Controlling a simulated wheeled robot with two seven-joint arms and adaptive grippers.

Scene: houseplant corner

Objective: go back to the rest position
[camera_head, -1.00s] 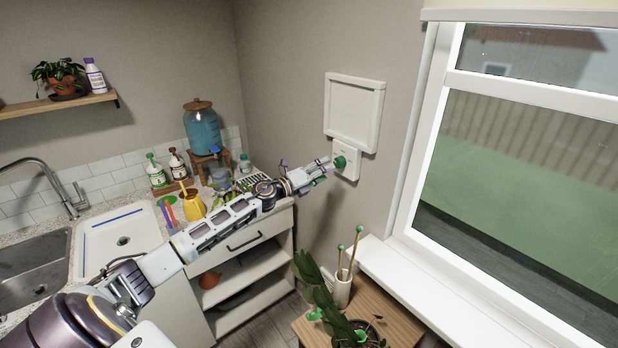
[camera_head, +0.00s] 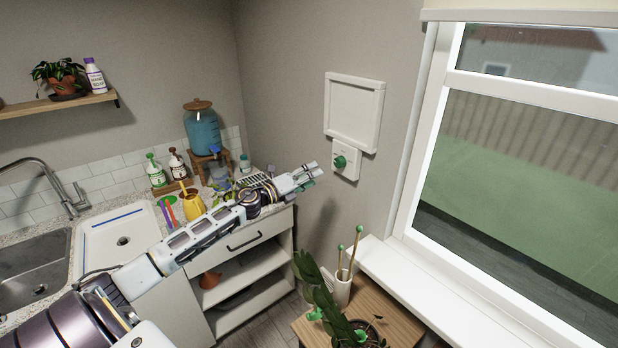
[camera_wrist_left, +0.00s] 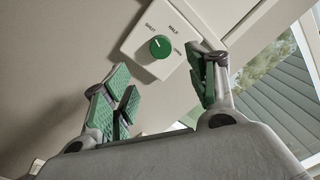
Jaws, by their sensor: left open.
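My left gripper (camera_head: 311,174) is open and empty in front of the wall, to the left of a white control box (camera_head: 345,160) with a green knob (camera_head: 340,162). The gripper is apart from the knob. In the left wrist view the green knob (camera_wrist_left: 160,46) shows on the white box beyond the fingers, with markings that seem to read shut, half and open. The green-padded fingers (camera_wrist_left: 165,95) are spread with nothing between them. My right gripper is not in view.
A white framed panel (camera_head: 354,112) hangs above the box. Below are a counter with a drawer (camera_head: 245,243), a yellow watering can (camera_head: 193,206) and a blue dispenser (camera_head: 203,130). A wooden table (camera_head: 398,325) with a plant stands at the front. The window is at right.

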